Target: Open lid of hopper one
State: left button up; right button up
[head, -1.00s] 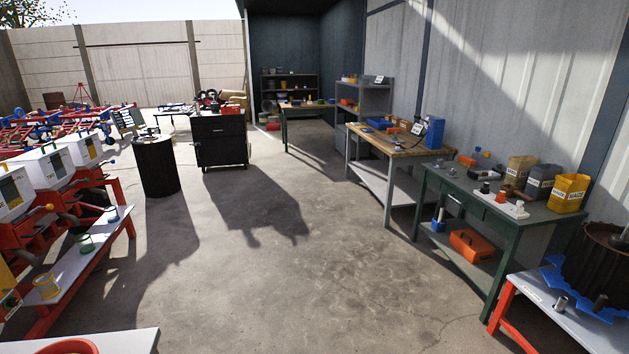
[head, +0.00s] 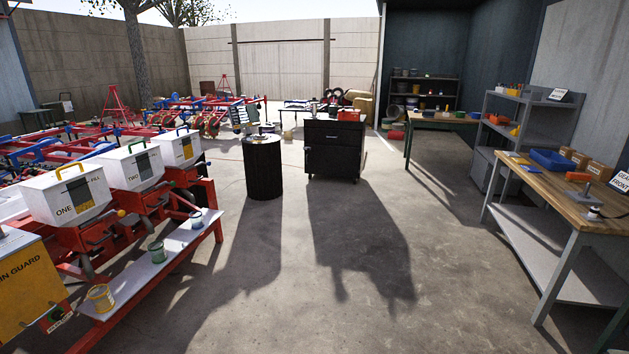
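The lid looks shut. All sit on a red planter frame. Neither of my grippers is in view.
A grey bench (head: 172,247) with several small cans runs along the planter's right side. A yellow guard (head: 25,291) is at the lower left. A black drum (head: 263,170) and black cabinet (head: 334,150) stand ahead. A wooden workbench (head: 560,201) is at right. The middle floor is clear.

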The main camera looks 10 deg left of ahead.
aim_at(69, 171)
jog(key=i+j+u, duration=0.1)
jog(key=i+u, duration=0.25)
jog(key=i, duration=0.15)
jog(key=i+u, duration=0.35)
jog(key=i, duration=0.15)
jog(key=i+l+u, duration=0.15)
jog(key=i+u, duration=0.25)
jog(key=i+l+u, duration=0.35)
jog(key=i, duration=0.2)
